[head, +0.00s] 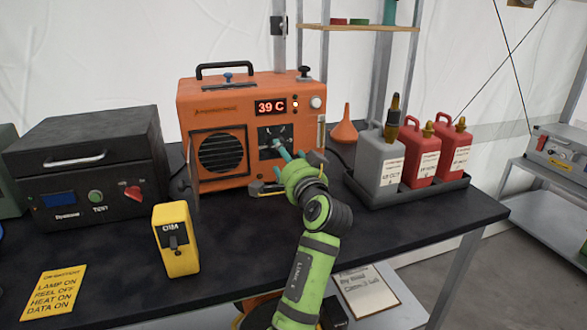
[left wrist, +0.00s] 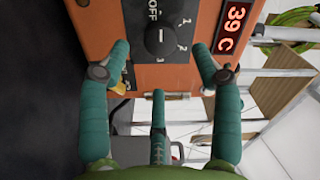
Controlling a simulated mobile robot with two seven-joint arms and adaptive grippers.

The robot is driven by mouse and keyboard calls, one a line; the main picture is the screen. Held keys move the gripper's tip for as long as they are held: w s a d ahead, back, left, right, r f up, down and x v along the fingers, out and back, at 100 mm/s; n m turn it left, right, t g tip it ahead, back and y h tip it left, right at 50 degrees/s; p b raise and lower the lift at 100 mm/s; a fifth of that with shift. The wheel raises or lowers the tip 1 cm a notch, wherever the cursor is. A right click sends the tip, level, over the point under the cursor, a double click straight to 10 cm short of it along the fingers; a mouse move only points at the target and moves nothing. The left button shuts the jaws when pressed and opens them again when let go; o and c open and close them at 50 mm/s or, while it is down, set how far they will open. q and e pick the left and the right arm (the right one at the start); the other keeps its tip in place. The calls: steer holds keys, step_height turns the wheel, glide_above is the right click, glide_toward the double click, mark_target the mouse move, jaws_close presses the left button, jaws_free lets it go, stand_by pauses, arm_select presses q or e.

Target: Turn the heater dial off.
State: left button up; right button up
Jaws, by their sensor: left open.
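The orange heater (head: 220,105) stands on the black table with a red display (head: 270,107) reading 39 C. Its dark dial (left wrist: 161,38) sits on a black plate marked OFF, 1, 2 and 3 in the left wrist view. The dial's white mark runs up and down there, but I cannot tell which end points. In the head view the dial is partly hidden by my fingers. My left gripper (head: 287,168) is open in front of the dial plate. In the left wrist view, its teal fingers are spread, with the dial between the upper two; contact is unclear. My right gripper is out of view.
A yellow DIM box (head: 176,240) and a black unit (head: 90,165) stand to the left. An orange funnel (head: 344,125) and a black tray (head: 410,198) with grey and red jugs are to the right. A yellow note (head: 53,289) lies front left.

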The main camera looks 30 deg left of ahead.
arm_select(q)
steer(key=v, duration=0.6)
stand_by(0.3)
